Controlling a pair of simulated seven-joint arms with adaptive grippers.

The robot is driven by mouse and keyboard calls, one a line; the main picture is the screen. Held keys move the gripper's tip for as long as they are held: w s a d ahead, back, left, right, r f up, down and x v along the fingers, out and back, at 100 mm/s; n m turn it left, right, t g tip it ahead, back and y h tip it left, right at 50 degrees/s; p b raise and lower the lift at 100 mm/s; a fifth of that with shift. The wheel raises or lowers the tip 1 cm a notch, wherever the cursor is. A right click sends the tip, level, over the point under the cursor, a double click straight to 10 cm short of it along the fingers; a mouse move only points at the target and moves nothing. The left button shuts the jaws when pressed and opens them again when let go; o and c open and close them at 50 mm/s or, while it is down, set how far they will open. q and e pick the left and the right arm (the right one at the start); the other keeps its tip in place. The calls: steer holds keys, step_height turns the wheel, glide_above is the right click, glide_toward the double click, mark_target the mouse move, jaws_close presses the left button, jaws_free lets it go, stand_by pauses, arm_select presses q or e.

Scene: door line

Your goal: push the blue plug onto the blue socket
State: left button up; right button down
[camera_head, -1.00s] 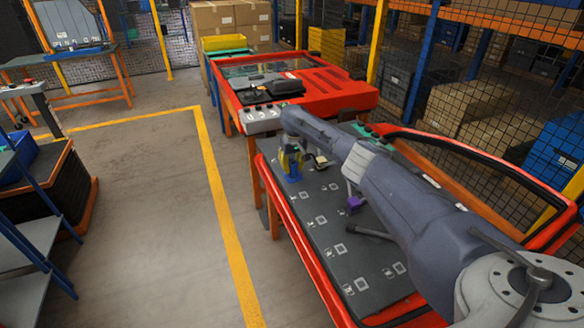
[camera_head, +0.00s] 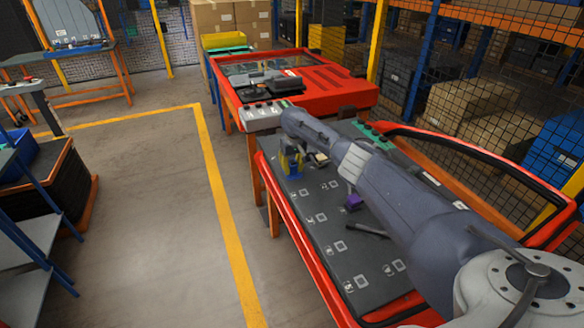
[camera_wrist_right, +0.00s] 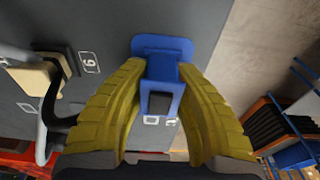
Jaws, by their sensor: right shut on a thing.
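My right gripper (camera_head: 291,160) is at the far left part of the dark door panel (camera_head: 335,240), partly hidden by my own arm. In the right wrist view its two yellow fingers (camera_wrist_right: 162,110) are closed in on both sides of a blue piece (camera_wrist_right: 160,85), the plug, which has a square opening. A wide blue plate (camera_wrist_right: 150,44) shows at the top end of that piece, against the dark panel. I cannot tell whether this plate is the socket or part of the plug, nor how far the two are joined. My left gripper is not in view.
A cream block (camera_wrist_right: 32,77) with a black cable sits beside the gripper. A purple piece (camera_head: 354,202) and a dark handle (camera_head: 367,231) lie on the panel. The red door frame (camera_head: 303,247) borders it.

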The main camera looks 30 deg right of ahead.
steer(key=shift+f, duration=0.1)
stand_by(0.4)
steer(key=c, duration=1.1)
jaws_free()
steer(key=shift+s+a+r, duration=0.1)
steer(key=shift+s+r, duration=0.15)
steer(key=shift+r, duration=1.75)
steer(key=shift+s+r, duration=0.2)
steer(key=shift+r, duration=1.75)
steer(key=shift+s+a+r, duration=0.1)
steer(key=shift+s+r, duration=0.15)
steer(key=shift+r, duration=1.75)
